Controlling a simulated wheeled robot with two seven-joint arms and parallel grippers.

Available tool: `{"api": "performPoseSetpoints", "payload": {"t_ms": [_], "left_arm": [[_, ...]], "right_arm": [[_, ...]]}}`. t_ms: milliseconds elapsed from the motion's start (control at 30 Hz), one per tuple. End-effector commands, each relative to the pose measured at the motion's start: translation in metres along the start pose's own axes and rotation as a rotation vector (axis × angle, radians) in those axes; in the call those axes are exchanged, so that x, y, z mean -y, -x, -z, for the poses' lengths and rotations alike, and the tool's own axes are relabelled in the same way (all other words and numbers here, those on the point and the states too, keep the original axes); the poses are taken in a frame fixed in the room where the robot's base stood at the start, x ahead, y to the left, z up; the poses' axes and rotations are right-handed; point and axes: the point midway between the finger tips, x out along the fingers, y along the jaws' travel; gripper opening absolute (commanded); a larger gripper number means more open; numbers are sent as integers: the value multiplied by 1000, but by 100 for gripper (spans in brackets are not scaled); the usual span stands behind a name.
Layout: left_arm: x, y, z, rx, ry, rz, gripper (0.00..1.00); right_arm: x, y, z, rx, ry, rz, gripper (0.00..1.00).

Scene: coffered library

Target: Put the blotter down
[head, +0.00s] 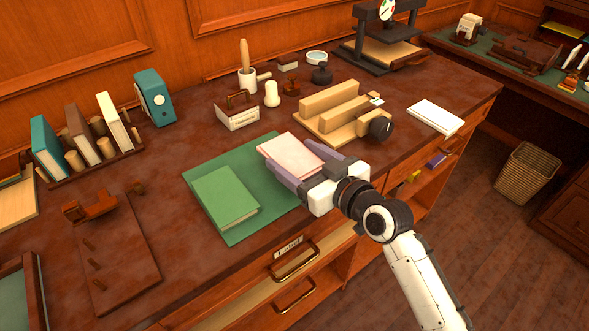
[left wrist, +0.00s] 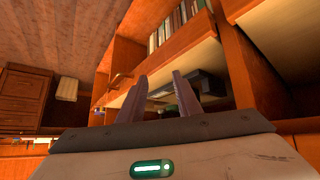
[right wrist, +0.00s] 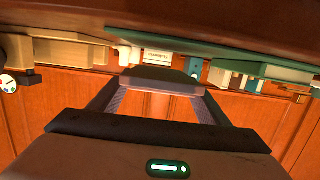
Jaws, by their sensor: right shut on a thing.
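The blotter (head: 293,154) is a flat pale pink pad in the head view, over the right part of a green mat (head: 252,156). My right gripper (head: 303,168) is shut on it, one finger along each side. In the right wrist view the blotter (right wrist: 165,76) is a dark slab between the fingertips. A gap shows there between it and the mat, so it is held off the desk. My left gripper (left wrist: 167,92) shows only in its own wrist view. It is open and empty, facing shelves below a surface.
A green book (head: 225,197) lies on the mat, left of the blotter. A labelled box (head: 237,113) stands behind the mat, and a wooden block stand (head: 333,113) behind right. A white pad (head: 435,117) lies farther right. Open drawers (head: 290,290) jut out in front.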

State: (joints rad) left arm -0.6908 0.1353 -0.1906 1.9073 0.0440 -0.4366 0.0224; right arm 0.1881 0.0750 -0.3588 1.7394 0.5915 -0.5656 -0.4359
Motion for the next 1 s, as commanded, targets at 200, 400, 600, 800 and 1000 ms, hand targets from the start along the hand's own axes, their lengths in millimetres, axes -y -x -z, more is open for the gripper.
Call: {"api": "performPoseSetpoints", "payload": {"t_ms": [200,400,600,800,1000], "left_arm": [[0,-5,-4,0,0,0,31],[0,-4,-3,-2,0,0,31],[1,-8,-3,-6,-1,0,31],[1,-7,2,-12,-3,0,31],[1,-6,2,-12,-3,0,31]], "right_arm": [[0,-6,-32,3,-2,0,47],[0,-6,-33,0,1,-1,47],[0,-7,-38,1,1,-1,47],[0,-7,-37,2,0,-1,89],[0,-7,-36,2,0,-1,89]]}}
